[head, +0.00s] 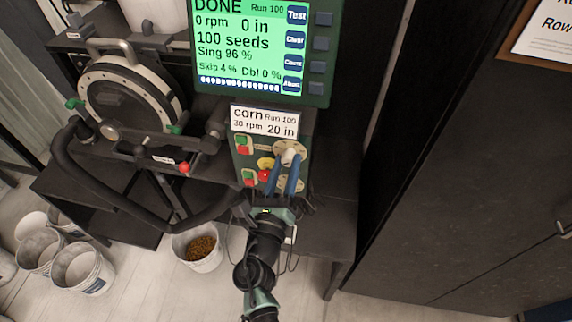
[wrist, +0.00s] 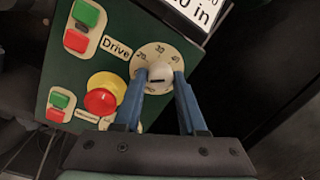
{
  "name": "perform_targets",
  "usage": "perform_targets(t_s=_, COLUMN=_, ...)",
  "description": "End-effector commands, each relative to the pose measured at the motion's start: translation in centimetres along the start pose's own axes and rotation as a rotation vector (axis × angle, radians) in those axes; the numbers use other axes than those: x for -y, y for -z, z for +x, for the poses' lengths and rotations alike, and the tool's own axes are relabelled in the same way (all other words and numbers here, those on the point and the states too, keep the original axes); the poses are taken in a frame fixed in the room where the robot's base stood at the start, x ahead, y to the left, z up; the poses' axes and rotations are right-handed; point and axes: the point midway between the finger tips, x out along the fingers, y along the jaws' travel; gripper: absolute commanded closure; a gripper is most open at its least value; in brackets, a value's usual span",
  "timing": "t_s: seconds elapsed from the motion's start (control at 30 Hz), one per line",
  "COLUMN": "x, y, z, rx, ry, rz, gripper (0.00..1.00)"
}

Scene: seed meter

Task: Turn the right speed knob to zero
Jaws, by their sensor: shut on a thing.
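A pale round knob (head: 289,155) stands on a cream dial on the green control panel, below the corn card. In the wrist view the knob (wrist: 159,72) is on a dial (wrist: 153,54) marked 20, 30 and 40, beside a "Drive" label. My gripper (head: 288,162) has its two blue fingers on either side of the knob, shut on it; the wrist view shows the same grip (wrist: 160,77). The knob has a short dark mark, but I cannot tell which number it indicates. A second pale dial (head: 294,184) below is partly hidden by my fingers.
The green screen (head: 240,42) reads DONE and 0 rpm. A red-and-yellow button (wrist: 101,100) and green and red button pairs (wrist: 84,26) sit left of the knob. A black hose loops at left. A bucket of grain (head: 200,248) stands on the floor.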

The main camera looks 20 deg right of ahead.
Motion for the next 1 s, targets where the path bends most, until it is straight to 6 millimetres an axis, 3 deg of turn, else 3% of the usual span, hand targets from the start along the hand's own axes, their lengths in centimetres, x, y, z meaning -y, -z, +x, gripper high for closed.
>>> perform_targets(t_s=0.07, x=-0.1, y=0.1, z=-0.1, rx=-0.002, ry=-0.001, rz=-0.004, gripper=1.0)
perform_targets(t_s=0.1, x=-0.1, y=0.1, z=-0.1, rx=-0.002, ry=-0.001, rz=-0.003, gripper=0.56)
perform_targets(t_s=0.27, x=0.0, y=0.1, z=-0.1, rx=-0.001, ry=-0.001, rz=-0.002, gripper=0.3)
perform_targets(t_s=0.67, x=-0.1, y=0.1, z=-0.9, rx=0.0, ry=-0.002, rz=-0.001, gripper=0.3)
perform_targets(t_s=1.0, x=-0.2, y=0.2, z=-7.6, rx=-0.001, ry=-0.004, rz=-0.001, gripper=0.3)
